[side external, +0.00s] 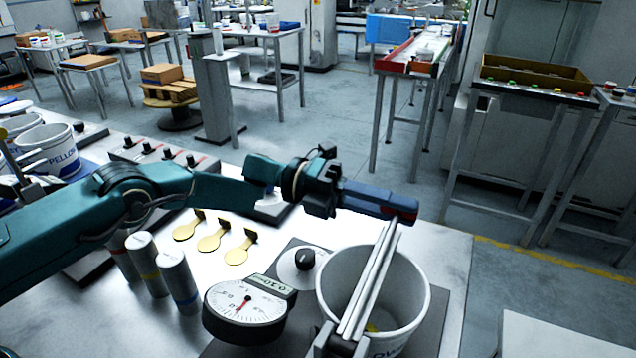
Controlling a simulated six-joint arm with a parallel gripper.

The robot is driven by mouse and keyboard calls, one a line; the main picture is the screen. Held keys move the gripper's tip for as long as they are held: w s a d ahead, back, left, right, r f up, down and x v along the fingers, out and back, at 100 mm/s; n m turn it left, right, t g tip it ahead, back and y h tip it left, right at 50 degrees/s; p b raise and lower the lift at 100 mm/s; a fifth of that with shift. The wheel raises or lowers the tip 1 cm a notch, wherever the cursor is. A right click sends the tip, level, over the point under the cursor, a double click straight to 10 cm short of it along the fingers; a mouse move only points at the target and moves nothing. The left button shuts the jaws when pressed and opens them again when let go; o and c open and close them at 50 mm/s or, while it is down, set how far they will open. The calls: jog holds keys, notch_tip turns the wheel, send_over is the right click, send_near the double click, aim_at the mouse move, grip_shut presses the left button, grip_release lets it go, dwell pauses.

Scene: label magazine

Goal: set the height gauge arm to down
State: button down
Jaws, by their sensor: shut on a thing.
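The height gauge arm (370,285) is a set of pale metal bars. My gripper (400,212) is shut on the arm's upper end, above the bucket's rim. The fingers hide that end. A round dial (243,308) with a red needle and a small counter reading about 030 stands left of the bucket. A black knob (305,259) on a round grey base sits behind it.
The white bucket (418,300) stands under the gauge arm with something yellow inside. More buckets (45,145) stand at the far left. The bench's right part (450,260) is clear.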

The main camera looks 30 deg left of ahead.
jog(key=c, duration=0.8)
grip_release()
jog(key=shift+o, duration=0.2)
jog(key=shift+a, duration=2.5)
